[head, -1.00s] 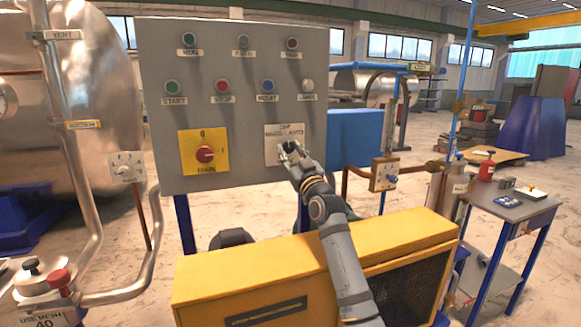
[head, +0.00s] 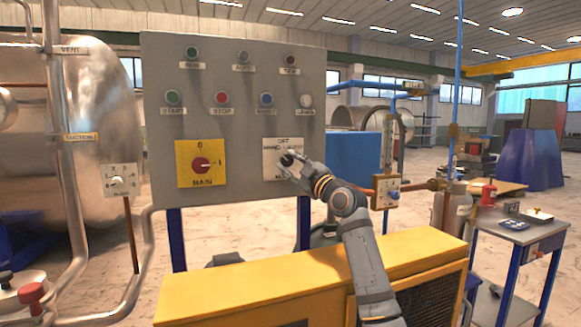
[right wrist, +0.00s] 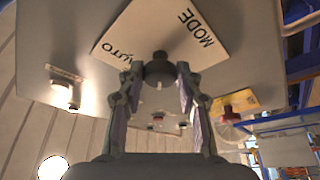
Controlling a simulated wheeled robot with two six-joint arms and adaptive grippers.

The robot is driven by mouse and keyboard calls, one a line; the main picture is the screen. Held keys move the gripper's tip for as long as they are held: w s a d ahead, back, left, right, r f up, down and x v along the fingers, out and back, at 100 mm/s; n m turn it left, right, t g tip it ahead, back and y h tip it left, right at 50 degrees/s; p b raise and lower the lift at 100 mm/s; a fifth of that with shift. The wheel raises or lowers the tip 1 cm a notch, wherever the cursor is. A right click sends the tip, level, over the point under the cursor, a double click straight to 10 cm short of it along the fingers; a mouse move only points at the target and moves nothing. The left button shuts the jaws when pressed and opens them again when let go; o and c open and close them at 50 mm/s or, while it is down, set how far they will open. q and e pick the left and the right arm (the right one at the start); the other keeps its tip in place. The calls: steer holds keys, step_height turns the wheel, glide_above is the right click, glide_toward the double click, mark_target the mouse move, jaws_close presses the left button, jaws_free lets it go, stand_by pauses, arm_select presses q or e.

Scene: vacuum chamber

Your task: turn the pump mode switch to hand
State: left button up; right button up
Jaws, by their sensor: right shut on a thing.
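The pump mode switch (head: 287,158) is a dark knob on a white plate (head: 270,173) marked OFF, HAND and AUTO, low on the right of the grey control panel. In the right wrist view the knob (right wrist: 158,68) sits between the fingertips, in front of the plate (right wrist: 150,40) with the words MODE and AUTO. My right gripper (head: 294,163) is at the plate and shut on the knob; it also shows in the right wrist view (right wrist: 158,78). The gripper partly covers the knob, so its pointing direction cannot be told. My left gripper is not in view.
Left of the plate is a yellow MAIN switch (head: 201,165) with a red knob. START (head: 172,98), STOP (head: 222,98) and other buttons and lamps sit above. A yellow housing (head: 300,283) stands below the panel in front. Pipes (head: 68,180) run at the left.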

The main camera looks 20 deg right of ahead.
stand_by(0.4)
steer(key=o, duration=1.1)
steer(key=shift+f, duration=0.1)
steer(key=shift+o, duration=0.2)
steer(key=v, duration=1.2)
steer(key=shift+d, duration=0.1)
